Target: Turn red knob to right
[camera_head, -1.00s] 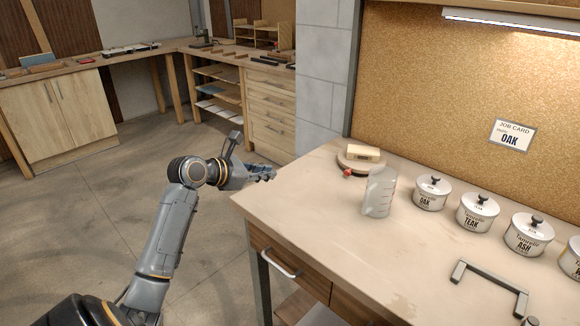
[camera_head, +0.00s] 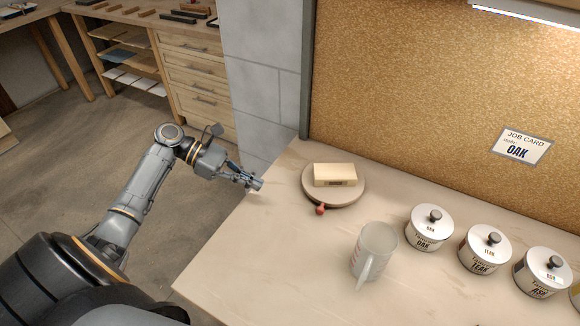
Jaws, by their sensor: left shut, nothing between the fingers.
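The red knob (camera_head: 320,209) is a small ball at the front edge of a round wooden disc (camera_head: 348,198) on the workbench. A pale yellow block (camera_head: 335,174) with a label on its front sits on top of the disc. My left gripper (camera_head: 258,184) is shut and empty, near the bench's left edge, to the left of the disc and knob and apart from them. My right gripper is not in view.
A translucent measuring jug (camera_head: 374,252) stands right of the knob. Several white lidded pots, including the oak pot (camera_head: 429,228), line the bench to the right. A job card reading OAK (camera_head: 522,146) hangs on the corkboard (camera_head: 420,90). The bench (camera_head: 250,270) is clear at front left.

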